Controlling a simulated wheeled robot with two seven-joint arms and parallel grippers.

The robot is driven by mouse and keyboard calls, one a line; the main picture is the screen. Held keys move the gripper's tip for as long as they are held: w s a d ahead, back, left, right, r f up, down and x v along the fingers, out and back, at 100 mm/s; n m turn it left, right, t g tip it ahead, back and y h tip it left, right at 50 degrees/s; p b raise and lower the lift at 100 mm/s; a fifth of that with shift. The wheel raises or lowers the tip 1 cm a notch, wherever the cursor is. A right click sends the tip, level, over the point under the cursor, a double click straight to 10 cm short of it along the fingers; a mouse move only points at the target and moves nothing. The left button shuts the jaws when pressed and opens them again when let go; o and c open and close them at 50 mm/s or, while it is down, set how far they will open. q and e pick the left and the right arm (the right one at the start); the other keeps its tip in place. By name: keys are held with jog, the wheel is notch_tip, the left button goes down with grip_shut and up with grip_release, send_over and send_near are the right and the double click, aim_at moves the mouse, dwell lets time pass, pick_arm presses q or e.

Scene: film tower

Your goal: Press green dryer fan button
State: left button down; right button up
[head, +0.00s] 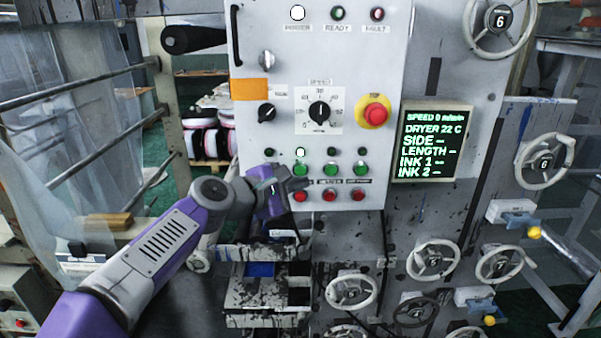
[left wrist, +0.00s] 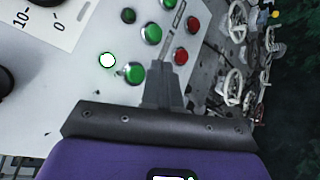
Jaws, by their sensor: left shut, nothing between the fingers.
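A row of three green buttons is on the grey control panel. The leftmost green button (head: 301,170) has a lit white lamp (head: 300,152) above it; its label is hidden by my gripper, so I cannot read which is the dryer fan. It also shows in the left wrist view (left wrist: 134,72), beside the lit lamp (left wrist: 107,60). My left gripper (head: 301,184) is shut and empty, just below that button in the head view. In the left wrist view, the closed fingers (left wrist: 170,75) pass beside the green button. I cannot tell if they touch the panel. My right gripper is not in view.
Red buttons (head: 330,195) sit below the green ones, close to my fingers. A red emergency stop (head: 375,113) and a speed dial (head: 319,112) are higher up. A display (head: 432,143) reads dryer 22 C. Handwheels (head: 351,290) and an open tray (head: 265,295) are below.

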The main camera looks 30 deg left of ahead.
pick_arm(q)
jog(key=shift+s+d, duration=0.4)
jog(key=shift+s, duration=0.25)
jog(key=shift+s+d, duration=0.35)
jog(key=shift+s, duration=0.25)
jog(key=shift+f, duration=0.1)
